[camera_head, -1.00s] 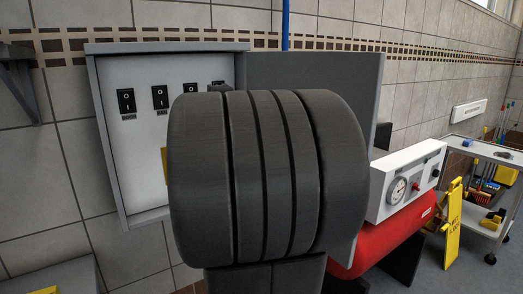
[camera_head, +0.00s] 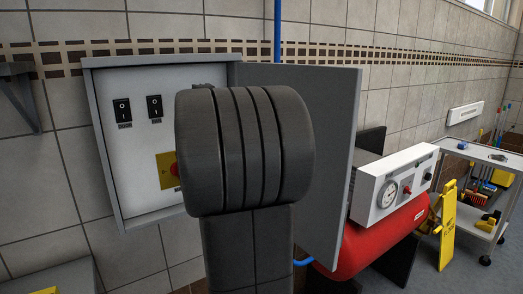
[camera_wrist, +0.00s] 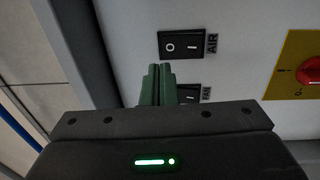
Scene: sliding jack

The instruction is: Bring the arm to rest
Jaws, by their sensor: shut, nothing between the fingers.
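My gripper (camera_wrist: 158,88) shows in the wrist view as two green fingers, shut and empty. The fingertips are in front of the white switch panel (camera_wrist: 130,25), close to the black AIR switch (camera_wrist: 185,44) and partly covering the FAN switch (camera_wrist: 186,93). I cannot tell whether they touch the panel. In the head view my dark grey arm rises in the middle and hides my gripper and the panel's right part. Two black switches (camera_head: 122,115) and a red knob (camera_head: 174,169) on a yellow plate show to its left. The knob also shows in the wrist view (camera_wrist: 311,70).
The grey cabinet door (camera_head: 335,120) stands open behind and right of my arm. Further right are a red tank (camera_head: 380,240) with a white gauge box (camera_head: 372,192), a yellow floor sign (camera_head: 448,225) and a trolley (camera_head: 482,160). A bracket (camera_head: 18,85) is on the left wall.

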